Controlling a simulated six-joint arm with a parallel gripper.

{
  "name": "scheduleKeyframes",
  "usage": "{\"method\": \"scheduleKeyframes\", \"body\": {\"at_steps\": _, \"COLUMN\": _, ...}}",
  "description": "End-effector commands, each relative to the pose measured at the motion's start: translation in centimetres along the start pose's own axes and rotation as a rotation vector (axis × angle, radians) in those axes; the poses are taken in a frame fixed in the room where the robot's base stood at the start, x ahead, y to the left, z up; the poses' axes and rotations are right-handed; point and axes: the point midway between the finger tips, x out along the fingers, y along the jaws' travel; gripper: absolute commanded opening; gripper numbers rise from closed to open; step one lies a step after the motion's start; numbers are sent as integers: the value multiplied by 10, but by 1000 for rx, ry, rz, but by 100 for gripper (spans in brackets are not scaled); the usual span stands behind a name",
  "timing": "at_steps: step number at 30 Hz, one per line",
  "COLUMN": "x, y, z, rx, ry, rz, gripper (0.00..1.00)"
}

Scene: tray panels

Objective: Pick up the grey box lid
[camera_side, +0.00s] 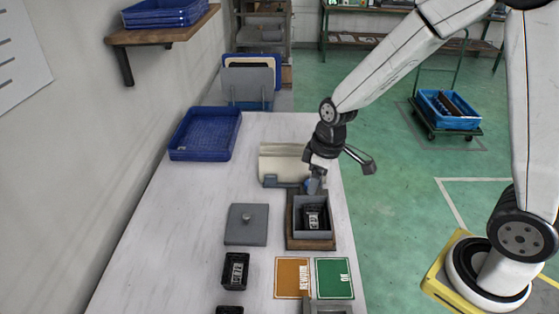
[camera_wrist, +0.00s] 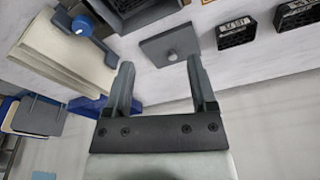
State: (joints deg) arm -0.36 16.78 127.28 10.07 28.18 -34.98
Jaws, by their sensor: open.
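The grey box lid (camera_side: 247,226) lies flat on the white table, left of the open box, with a small round knob on top. It also shows in the wrist view (camera_wrist: 160,48), beyond and between my fingertips. My gripper (camera_side: 315,187) is above the table near the back edge of the box. In the wrist view its two fingers (camera_wrist: 160,68) are apart with nothing between them. The grey box (camera_side: 297,216) sits on a brown base and holds a black labelled part (camera_side: 314,217).
A black labelled block (camera_side: 236,271) lies in front of the lid. Orange (camera_side: 291,278) and green (camera_side: 334,278) cards lie at the front right. A blue tray (camera_side: 205,151) stands at the back left.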

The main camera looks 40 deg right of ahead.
Motion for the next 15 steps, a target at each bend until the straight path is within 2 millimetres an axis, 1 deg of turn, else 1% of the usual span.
{"method": "scheduleKeyframes", "body": {"at_steps": 1, "x": 6, "y": 3, "z": -10, "rx": -50, "ry": -4, "rz": -15, "gripper": 73}}
{"method": "scheduleKeyframes", "body": {"at_steps": 3, "x": 13, "y": 5, "z": -23, "rx": -128, "ry": -5, "rz": -38, "gripper": 73}}
{"method": "scheduleKeyframes", "body": {"at_steps": 8, "x": 31, "y": 11, "z": -50, "rx": -308, "ry": 1, "rz": -93, "gripper": 73}}
{"method": "scheduleKeyframes", "body": {"at_steps": 15, "x": 62, "y": 16, "z": -90, "rx": -580, "ry": 41, "rz": -175, "gripper": 73}}
